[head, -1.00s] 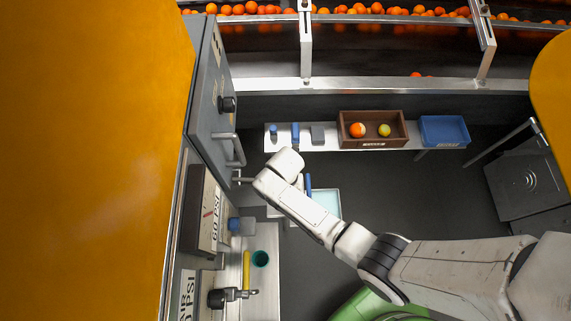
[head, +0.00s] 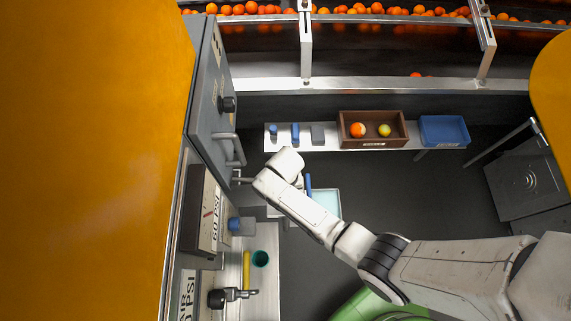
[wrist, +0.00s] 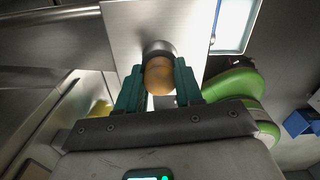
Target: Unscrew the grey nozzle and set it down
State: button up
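In the wrist view, the two green fingers of my gripper (wrist: 159,82) stand close against both sides of a rounded brown-orange end. A dark grey collar (wrist: 160,47) shows just beyond it, over a pale metal plate. I take this collar and rounded end to be the grey nozzle. The fingers look shut on it, with no clear gap. Whether its far end touches the plate cannot be told. In the head view, my white arm hides the gripper and the nozzle, near grey pipes (head: 240,179) on the machine's side.
A pale blue tray (head: 328,201) lies just right of my wrist. A shelf behind holds small blue and grey parts, a brown box (head: 373,144) with two fruits and a blue bin (head: 444,131).

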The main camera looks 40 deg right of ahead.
jog(key=shift+o, duration=1.2)
jog(key=shift+m, duration=0.9)
jog(key=shift+m, duration=0.9)
jog(key=shift+m, duration=0.7)
jog(key=shift+m, duration=0.3)
